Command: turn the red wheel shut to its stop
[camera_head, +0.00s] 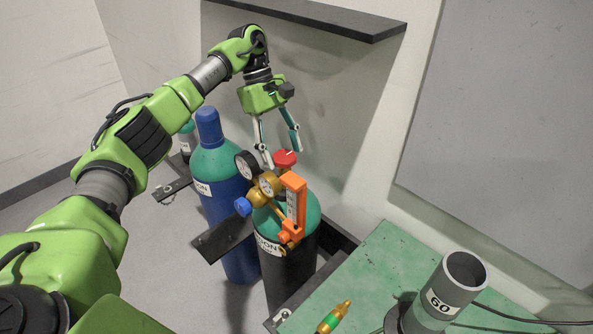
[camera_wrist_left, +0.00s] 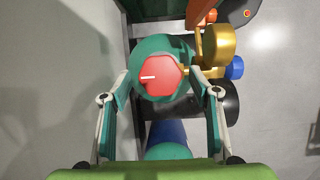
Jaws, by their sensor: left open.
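The red wheel (camera_head: 285,158) sits on top of the green-shouldered dark cylinder (camera_head: 305,219), beside the brass regulator with its gauges (camera_head: 268,184). In the left wrist view the red wheel (camera_wrist_left: 161,75) has a white line pointing left in the picture. My left gripper (camera_head: 281,158) is above the wheel, fingers pointing down and spread apart. In the left wrist view my left gripper (camera_wrist_left: 160,88) has one finger on each side of the wheel, with a gap on both sides. It holds nothing. My right gripper is not in view.
A blue cylinder (camera_head: 226,185) stands to the left. A green table (camera_head: 375,266) with a grey tube (camera_head: 445,292) is at right. A dark shelf (camera_head: 320,15) is above the arm.

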